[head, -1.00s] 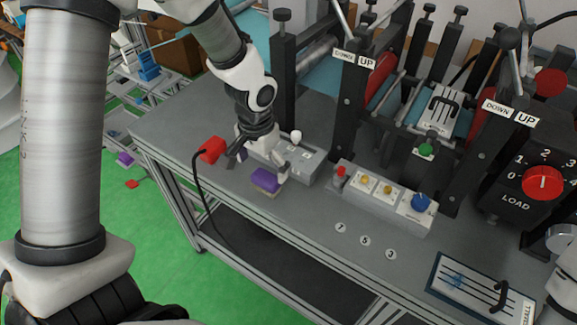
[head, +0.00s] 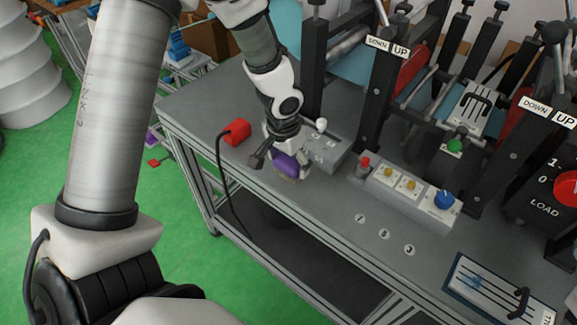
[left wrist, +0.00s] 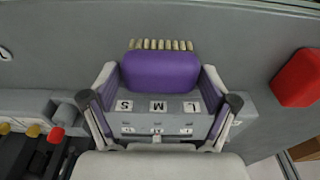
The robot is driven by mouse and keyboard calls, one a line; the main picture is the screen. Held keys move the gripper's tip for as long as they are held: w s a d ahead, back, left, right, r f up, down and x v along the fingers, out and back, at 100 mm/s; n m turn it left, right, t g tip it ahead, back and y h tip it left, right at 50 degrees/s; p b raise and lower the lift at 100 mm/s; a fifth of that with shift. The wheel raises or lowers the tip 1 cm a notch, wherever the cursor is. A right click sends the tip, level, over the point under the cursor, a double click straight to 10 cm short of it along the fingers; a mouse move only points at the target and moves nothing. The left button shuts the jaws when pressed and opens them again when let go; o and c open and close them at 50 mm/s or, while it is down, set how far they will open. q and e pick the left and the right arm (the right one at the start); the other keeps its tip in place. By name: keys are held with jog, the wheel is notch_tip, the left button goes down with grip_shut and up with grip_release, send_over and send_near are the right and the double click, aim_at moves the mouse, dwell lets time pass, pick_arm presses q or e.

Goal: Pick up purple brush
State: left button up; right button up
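The purple brush (head: 288,165) lies on the grey bench top, in front of a small grey box. In the left wrist view the purple brush (left wrist: 160,70) shows its block, with pale bristles along the far edge. My left gripper (head: 281,157) is down at the brush and partly covers it in the head view. In the left wrist view its fingers (left wrist: 160,80) stand apart, one on each side of the brush, with what looks like a narrow gap at each side. My right gripper is in neither view.
The grey box (left wrist: 158,106) marked S, M, L is close by the brush. A red block (head: 237,132) with a black cable stands to the left. A control panel (head: 410,189) with knobs is to the right. The bench front near the brush is clear.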

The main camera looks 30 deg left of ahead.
aim_at(288, 161)
pick_arm(q)
jog(key=c, duration=0.4)
jog(key=shift+c, duration=0.2)
notch_tip(288, 161, up, 10)
jog(key=shift+r+p, duration=0.1)
jog(key=shift+p, duration=0.6)
jog(key=shift+o, duration=1)
jog(key=shift+c, duration=0.2)
